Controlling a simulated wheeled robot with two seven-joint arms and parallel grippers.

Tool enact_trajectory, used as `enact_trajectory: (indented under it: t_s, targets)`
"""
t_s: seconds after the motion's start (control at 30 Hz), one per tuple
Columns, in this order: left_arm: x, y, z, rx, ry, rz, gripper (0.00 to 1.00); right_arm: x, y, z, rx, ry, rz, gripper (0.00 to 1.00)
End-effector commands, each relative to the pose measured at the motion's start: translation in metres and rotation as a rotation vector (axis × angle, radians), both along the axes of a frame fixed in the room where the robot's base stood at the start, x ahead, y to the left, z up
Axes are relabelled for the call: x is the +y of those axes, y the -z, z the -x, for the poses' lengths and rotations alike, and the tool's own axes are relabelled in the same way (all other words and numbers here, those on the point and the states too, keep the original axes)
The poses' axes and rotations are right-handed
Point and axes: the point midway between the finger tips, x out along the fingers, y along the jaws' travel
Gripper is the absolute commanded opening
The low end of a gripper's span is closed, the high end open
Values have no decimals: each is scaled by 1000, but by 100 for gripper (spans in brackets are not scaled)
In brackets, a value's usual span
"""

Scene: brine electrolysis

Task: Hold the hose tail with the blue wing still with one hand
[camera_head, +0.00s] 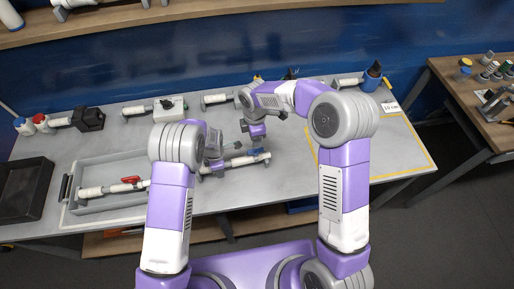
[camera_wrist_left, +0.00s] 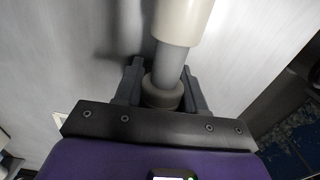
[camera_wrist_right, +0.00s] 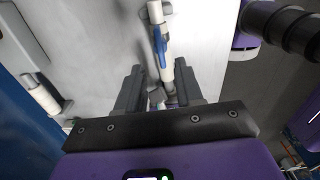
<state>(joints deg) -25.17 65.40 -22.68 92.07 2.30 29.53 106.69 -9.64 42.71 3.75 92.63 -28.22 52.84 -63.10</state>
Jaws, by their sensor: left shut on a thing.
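The hose tail with the blue wing (camera_head: 236,163) is a cream tube lying on the grey bench top, right of the tray. Its blue wing (camera_wrist_right: 160,52) shows in the right wrist view. My left gripper (camera_head: 216,165) is at the tube's left end. In the left wrist view its fingers (camera_wrist_left: 163,92) are closed around the grey end section, with the cream tube (camera_wrist_left: 184,18) running away from it. My right gripper (camera_head: 262,122) is above and behind the tube. In the right wrist view its fingers (camera_wrist_right: 160,82) are apart, with the tube between and beyond them, seemingly untouched.
A grey tray (camera_head: 108,207) at left holds a tube with a red wing (camera_head: 131,181). A black bin (camera_head: 25,190) stands at far left. Several fittings line the bench's back edge. The yellow-outlined area (camera_head: 385,150) at right looks clear.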

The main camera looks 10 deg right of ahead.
Motion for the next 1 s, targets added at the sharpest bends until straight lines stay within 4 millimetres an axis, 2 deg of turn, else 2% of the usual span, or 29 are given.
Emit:
enact_trajectory:
  t_s: [0.2,0.43,0.63,0.9,1.0]
  targets:
    - [0,0,0,-1,0,0,0,0,34,1,4,1,1,36]
    - [0,0,0,-1,0,0,0,0,60,1,3,1,0,36]
    - [0,0,0,-1,-1,0,0,0,68,0,1,1,0,36]
    - [0,0,0,-1,0,0,0,0,69,0,0,1,0,36]
    - [0,0,0,-1,0,0,0,0,69,0,0,1,0,22]
